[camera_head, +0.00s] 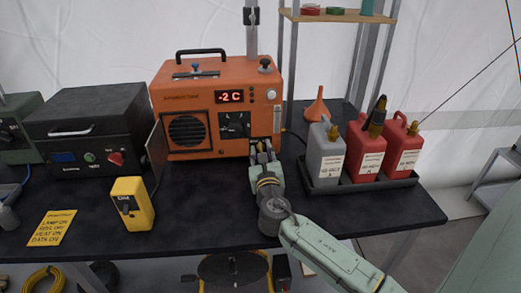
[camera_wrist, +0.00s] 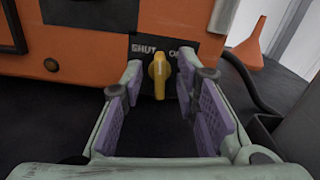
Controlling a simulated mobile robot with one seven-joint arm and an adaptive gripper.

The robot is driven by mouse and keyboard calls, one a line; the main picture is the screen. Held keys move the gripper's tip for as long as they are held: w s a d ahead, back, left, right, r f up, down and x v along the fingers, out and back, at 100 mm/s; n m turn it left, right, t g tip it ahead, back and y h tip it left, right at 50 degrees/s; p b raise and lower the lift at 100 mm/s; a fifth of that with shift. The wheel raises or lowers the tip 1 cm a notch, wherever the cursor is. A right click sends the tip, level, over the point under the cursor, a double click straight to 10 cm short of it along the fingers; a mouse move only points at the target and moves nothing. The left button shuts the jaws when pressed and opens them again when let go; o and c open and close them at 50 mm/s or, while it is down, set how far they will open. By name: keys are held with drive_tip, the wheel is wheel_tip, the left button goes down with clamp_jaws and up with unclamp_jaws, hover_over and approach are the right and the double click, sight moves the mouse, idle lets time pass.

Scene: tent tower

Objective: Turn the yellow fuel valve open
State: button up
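The yellow fuel valve (camera_wrist: 159,74) is a small knob on a black plate low on the front of the orange heater (camera_head: 183,92). In the wrist view its handle stands roughly upright, between the word SHUT on its left and a partly hidden label starting with O on its right. My gripper (camera_head: 262,152) is at the heater's lower right front. In the wrist view my gripper (camera_wrist: 160,88) is open, its purple-padded fingers on either side of the valve, with gaps visible between pads and handle. In the head view my gripper largely hides the valve.
A grey can (camera_head: 325,157) and two red cans (camera_head: 366,154) stand in a black tray (camera_head: 372,184) right of my gripper. An orange funnel (camera_head: 317,107) stands behind them. A yellow handheld device (camera_head: 132,204) stands left on the dark table, which is clear between it and my arm.

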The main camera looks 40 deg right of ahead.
clamp_jaws()
idle(0.3)
drive_tip(key=shift+f+m+b, duration=0.1)
drive_tip(key=shift+m+b, duration=0.2)
drive_tip(key=shift+b, duration=0.1)
drive_tip(key=m+b, duration=0.3)
drive_tip(key=m, duration=0.1)
drive_tip(key=shift+s+f+m+b, duration=0.1)
drive_tip(key=shift+m+b, duration=0.25)
drive_tip(key=shift+m, duration=0.05)
drive_tip(key=m+b, duration=0.3)
drive_tip(key=m, duration=0.2)
drive_tip(key=shift+d, duration=0.15)
drive_tip(key=shift+b, duration=0.3)
unclamp_jaws()
